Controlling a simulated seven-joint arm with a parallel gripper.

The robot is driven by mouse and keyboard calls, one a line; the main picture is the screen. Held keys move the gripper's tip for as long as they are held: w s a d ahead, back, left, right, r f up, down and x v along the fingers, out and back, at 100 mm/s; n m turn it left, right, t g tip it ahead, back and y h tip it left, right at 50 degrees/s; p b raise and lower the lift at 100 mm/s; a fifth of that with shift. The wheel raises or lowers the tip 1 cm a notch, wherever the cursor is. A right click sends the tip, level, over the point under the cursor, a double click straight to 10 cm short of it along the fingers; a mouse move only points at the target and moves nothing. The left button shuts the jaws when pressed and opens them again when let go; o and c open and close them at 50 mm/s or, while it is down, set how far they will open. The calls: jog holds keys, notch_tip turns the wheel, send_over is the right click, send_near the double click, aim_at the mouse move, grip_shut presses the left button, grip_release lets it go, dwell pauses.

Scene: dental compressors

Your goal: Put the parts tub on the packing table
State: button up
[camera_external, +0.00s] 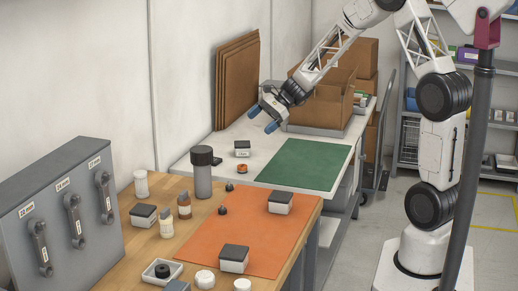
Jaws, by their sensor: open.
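Several small white boxes with dark grey tops are in view, and I cannot tell which one is the parts tub. One box (281,203) is on the orange mat's far right, another box (234,260) at its near edge, and a third box (143,216) on the bare wood at left. A similar, smaller box (242,149) stands on the white table, which looks like the packing table (214,158). My gripper (262,120), with blue fingertips, is open and empty above the white table, beyond the small box.
The wooden bench holds an orange mat (225,232), a tall grey bottle (203,175), small bottles, white caps and an open white tray (150,278).

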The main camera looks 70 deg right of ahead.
jog(key=s+a+r+n+g+h, duration=0.1)
jog(key=s+a+r+n+g, duration=0.1)
jog(key=s+a+r+n, duration=0.25)
jog(key=s+a+r+n+g, duration=0.1)
jog(key=s+a+r+n, duration=0.15)
jog(key=s+a, duration=0.4)
jog(key=s+a+r+n+g+h, duration=0.15)
jog(key=s+a+n, duration=0.25)
jog(key=a, duration=0.4)
jog(key=s+a+r+n+h, duration=0.1)
jog(key=s+n, duration=0.4)
jog(key=s, duration=0.5)
jog(key=s+a+r+n+h, duration=0.2)
jog(key=s+a+n+h, duration=0.2)
jog(key=s, duration=0.7)
jog(key=shift+s+a+r+n+g, duration=0.25)
jog(key=shift+a+r+n+g, duration=0.1)
jog(key=shift+a+n, duration=0.75)
